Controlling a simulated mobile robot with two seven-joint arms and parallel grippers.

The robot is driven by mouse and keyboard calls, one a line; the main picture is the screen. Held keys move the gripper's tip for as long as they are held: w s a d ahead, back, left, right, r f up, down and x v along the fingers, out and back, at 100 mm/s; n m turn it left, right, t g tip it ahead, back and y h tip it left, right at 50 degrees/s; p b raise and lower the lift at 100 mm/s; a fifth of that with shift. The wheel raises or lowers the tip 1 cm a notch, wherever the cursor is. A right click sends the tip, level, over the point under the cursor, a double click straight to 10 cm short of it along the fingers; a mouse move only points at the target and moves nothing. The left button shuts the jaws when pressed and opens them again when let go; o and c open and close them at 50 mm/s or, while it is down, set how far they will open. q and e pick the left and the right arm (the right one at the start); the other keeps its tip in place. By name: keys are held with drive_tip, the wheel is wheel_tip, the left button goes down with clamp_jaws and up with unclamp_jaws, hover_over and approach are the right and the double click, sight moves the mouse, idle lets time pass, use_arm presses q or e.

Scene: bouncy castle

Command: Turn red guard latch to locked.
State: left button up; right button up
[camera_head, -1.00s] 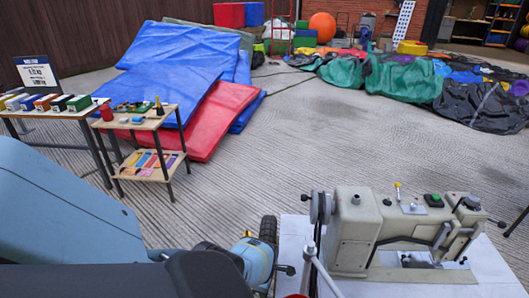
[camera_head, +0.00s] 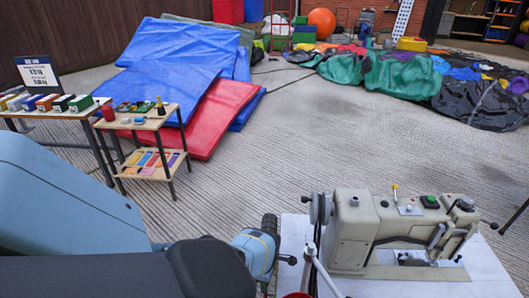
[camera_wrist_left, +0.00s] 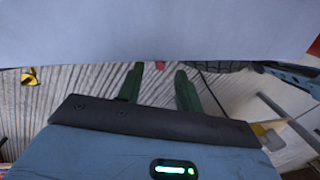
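A cream sewing machine (camera_head: 352,235) stands on a white table top (camera_head: 490,275) at the lower right of the head view. No red guard latch is clear. A red bit (camera_head: 297,295) shows at the bottom edge, left of the machine. A small red piece (camera_wrist_left: 160,65) also shows between the fingers in the left wrist view. My left gripper (camera_wrist_left: 160,84) is open, its two green fingers apart and near a pale flat surface. My own arm hides its fingers in the head view.
A grey metal arm (camera_head: 316,262) rises at the table's left edge, near my left wrist. A two-tier wooden stand (camera_head: 150,122) and a table with coloured boxes (camera_head: 60,104) are at the left. Blue and red mats (camera_head: 220,115) lie behind. The concrete floor between is clear.

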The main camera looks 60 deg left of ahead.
use_arm(q)
wheel_tip(320, 180, up, 3)
drive_tip(key=shift+w+a+r+p, duration=0.15)
drive_tip(key=shift+r+p, duration=0.05)
drive_tip(key=shift+p, duration=0.75)
drive_tip(key=shift+c, duration=0.3)
